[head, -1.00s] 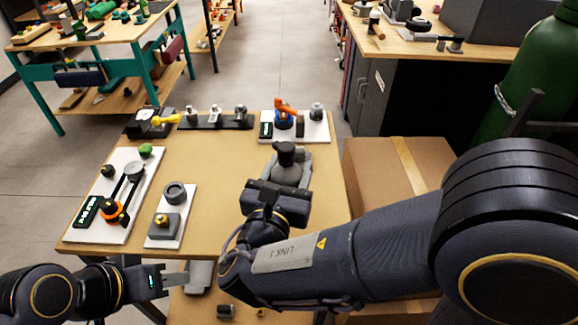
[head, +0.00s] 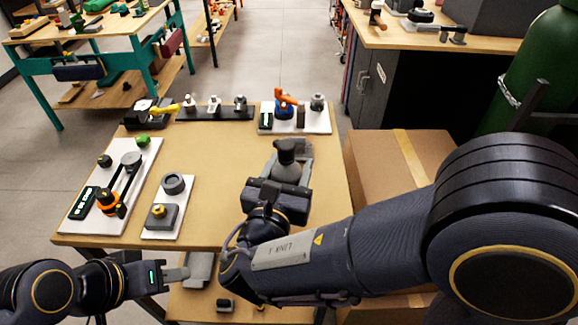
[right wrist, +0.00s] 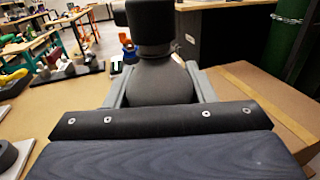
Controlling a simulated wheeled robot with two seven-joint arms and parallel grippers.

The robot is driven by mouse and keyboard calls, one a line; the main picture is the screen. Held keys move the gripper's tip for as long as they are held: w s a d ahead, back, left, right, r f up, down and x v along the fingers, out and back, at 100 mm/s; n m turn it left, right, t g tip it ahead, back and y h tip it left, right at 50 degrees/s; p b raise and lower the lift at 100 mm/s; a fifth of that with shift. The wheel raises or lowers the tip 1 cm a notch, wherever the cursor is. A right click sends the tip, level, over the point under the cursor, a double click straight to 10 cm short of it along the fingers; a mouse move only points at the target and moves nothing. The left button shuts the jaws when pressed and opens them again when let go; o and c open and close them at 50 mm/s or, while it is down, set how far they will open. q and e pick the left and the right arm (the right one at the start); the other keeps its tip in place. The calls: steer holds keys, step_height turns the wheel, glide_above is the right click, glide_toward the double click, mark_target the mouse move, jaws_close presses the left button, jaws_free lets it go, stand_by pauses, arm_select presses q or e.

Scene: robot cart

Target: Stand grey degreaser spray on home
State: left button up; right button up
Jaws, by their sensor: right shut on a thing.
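The grey degreaser spray (head: 287,170) is a rounded grey bottle with a dark top. It stands roughly upright between the fingers of my right gripper (head: 288,168), which is shut on it over the table's right part. The right wrist view shows its grey body (right wrist: 160,82) between the two grey fingers (right wrist: 160,88); its base is hidden. Whether it touches the table I cannot tell. My left gripper (head: 175,274) is at the table's near left edge, holding nothing visible.
White boards with fixtures lie at the table's left (head: 118,180), front left (head: 165,222) and back right (head: 318,124). A black strip (head: 214,115) with several small fittings is at the back. The table's middle (head: 215,160) is clear. A cardboard box (head: 380,160) stands to the right.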

steer(key=shift+f+b, duration=1.1)
steer(key=shift+f, duration=0.35)
stand_by(1.0)
steer(key=o, duration=1.3)
steer(key=shift+o, duration=0.2)
steer(key=shift+v, duration=1.55)
steer(key=v, duration=0.8)
